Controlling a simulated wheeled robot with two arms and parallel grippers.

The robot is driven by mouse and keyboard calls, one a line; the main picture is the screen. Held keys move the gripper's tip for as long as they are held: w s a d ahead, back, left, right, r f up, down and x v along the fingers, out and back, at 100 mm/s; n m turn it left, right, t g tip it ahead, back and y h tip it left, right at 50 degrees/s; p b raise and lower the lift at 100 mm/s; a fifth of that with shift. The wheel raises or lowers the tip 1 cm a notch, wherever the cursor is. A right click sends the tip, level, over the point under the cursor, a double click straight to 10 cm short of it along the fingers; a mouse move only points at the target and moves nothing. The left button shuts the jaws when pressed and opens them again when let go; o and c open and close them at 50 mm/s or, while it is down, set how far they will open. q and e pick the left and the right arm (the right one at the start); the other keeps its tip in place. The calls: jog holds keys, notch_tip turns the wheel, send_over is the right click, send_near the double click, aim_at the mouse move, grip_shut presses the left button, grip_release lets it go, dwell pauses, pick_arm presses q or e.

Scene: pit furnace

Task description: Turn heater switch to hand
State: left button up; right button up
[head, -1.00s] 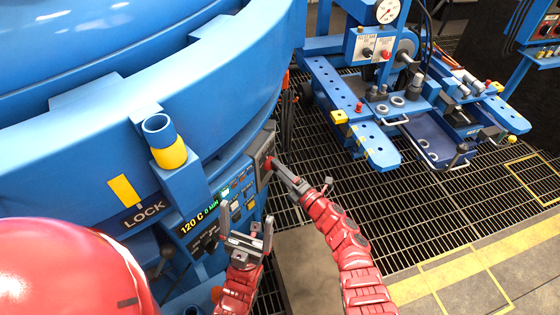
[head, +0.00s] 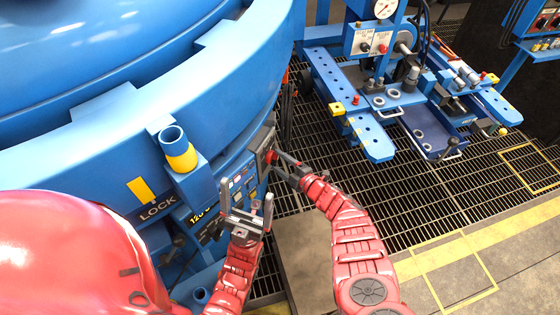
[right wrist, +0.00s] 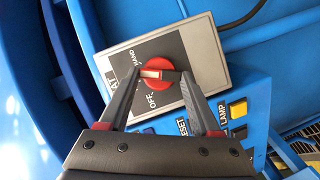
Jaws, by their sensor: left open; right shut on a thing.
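The heater switch is a red round knob (right wrist: 157,66) on a grey panel box (right wrist: 205,45) with HAND and OFF lettering, seen in the right wrist view. My right gripper (right wrist: 158,78) has one finger on each side of the knob and is shut on it. I cannot tell for certain which word the knob points to. In the head view the knob (head: 270,157) is small at the furnace's side, with my right gripper (head: 276,161) on it. My left gripper (head: 246,205) is open and empty, below and left of the right one, in front of the furnace's control panel.
Below the switch box are buttons (right wrist: 238,109) labelled RESET and LAMP. A blue post with a yellow band (head: 180,155) stands on the furnace rim near LOCK. A blue cart (head: 375,140) stands on the floor grating at the right. The grating between is clear.

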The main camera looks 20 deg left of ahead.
jog(key=shift+w+d+r+m, duration=0.1)
jog(key=shift+m, duration=0.4)
jog(key=shift+m+g+h, duration=0.3)
jog(key=shift+m, duration=0.1)
jog(key=shift+w+r+m+g+b, duration=0.15)
jog(key=shift+m+g+b, duration=0.45)
jog(key=shift+m+b, duration=0.4)
jog(key=o, duration=1.4)
